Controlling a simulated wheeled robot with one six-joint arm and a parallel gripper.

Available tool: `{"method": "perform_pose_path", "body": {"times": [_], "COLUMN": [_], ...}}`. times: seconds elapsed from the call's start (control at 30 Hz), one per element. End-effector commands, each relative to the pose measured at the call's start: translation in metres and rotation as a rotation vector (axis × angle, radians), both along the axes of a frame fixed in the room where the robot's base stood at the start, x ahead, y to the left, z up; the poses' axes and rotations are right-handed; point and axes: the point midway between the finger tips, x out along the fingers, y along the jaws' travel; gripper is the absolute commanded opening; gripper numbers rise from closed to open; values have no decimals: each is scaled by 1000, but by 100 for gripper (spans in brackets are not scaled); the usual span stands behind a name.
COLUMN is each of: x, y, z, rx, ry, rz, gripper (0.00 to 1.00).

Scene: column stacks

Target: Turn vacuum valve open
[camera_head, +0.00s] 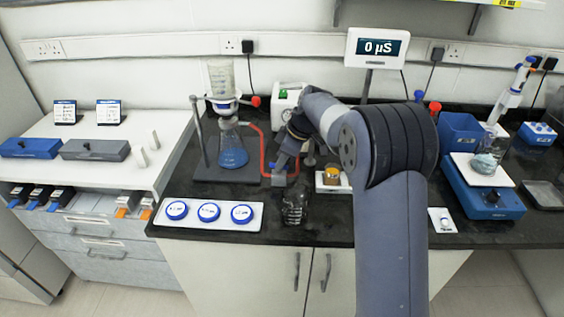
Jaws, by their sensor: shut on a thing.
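A filtration setup stands on the black bench: a flask of blue liquid (231,150) with a funnel (221,103) on top. Red tubing (263,150) runs from the flask to a small grey valve block (278,180) on the bench, with a blue handle part (281,161) above it. A white pump box (285,100) stands behind. My gripper (285,157) reaches down at the valve, shut on what looks like its handle. The fingertips are small and partly hidden by my arm, so the handle's exact angle cannot be told.
A white tray with several blue-lidded dishes (209,225) and a dark glass object (294,205) are in front of the valve. A small stand with an orange-topped jar (332,177) is to its right.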

Motion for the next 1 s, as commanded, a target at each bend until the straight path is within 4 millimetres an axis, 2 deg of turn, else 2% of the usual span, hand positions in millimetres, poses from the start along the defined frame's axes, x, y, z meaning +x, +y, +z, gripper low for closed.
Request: {"method": "perform_pose_path", "body": {"times": [0.4, 0.97, 1.0], "x": [2, 2, 2], "y": [-1, -1, -1], "z": [0, 0, 0], "rx": [-1, -2, -2], "ry": [0, 0, 0], "rz": [204, 238, 238], "gripper": [0, 0, 12]}}
